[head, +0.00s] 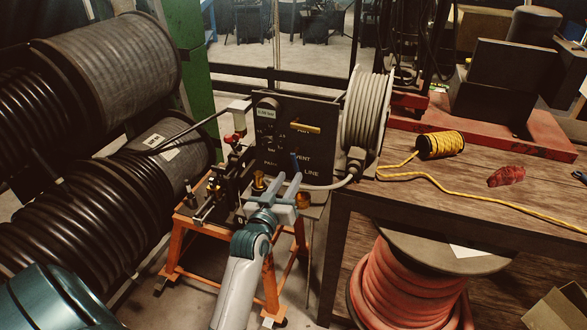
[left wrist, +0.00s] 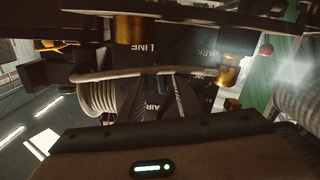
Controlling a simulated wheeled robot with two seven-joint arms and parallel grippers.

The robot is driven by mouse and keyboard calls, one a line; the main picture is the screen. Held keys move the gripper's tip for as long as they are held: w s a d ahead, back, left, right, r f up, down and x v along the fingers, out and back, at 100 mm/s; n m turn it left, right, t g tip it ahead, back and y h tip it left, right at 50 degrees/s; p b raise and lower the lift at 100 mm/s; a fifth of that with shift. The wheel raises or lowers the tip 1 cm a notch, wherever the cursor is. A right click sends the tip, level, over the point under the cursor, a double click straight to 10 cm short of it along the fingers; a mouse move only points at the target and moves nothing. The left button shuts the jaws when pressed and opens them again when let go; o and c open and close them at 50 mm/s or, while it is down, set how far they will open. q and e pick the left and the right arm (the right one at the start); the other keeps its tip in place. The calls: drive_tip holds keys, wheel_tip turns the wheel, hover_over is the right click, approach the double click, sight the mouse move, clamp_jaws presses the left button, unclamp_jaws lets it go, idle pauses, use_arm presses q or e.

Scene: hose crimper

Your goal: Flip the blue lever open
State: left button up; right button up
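The blue lever (head: 295,163) stands out from the lower part of a dark lettered panel (head: 266,145). It points upward, with its lower end close to my left gripper. My left gripper (head: 282,180) is in front of the panel, its two fingers apart with a gap between them, just below the lever. In the left wrist view, a small bit of blue (left wrist: 167,81) shows between the dark fingers (left wrist: 167,95). I cannot tell whether the fingers touch the lever. My right gripper is in neither view.
A yellow lever (head: 305,128) is higher on the panel and a red-handled valve (head: 232,138) is to its left. A grey hose reel (head: 367,110) stands at the right. A wooden bench (head: 470,190) is further right; large black hose reels (head: 95,75) fill the left.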

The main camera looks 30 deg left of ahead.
sight(295, 168)
use_arm(q)
drive_tip(key=shift+p+x, duration=0.35)
drive_tip(key=shift+x, duration=1.95)
drive_tip(key=shift+c, duration=0.3)
clamp_jaws()
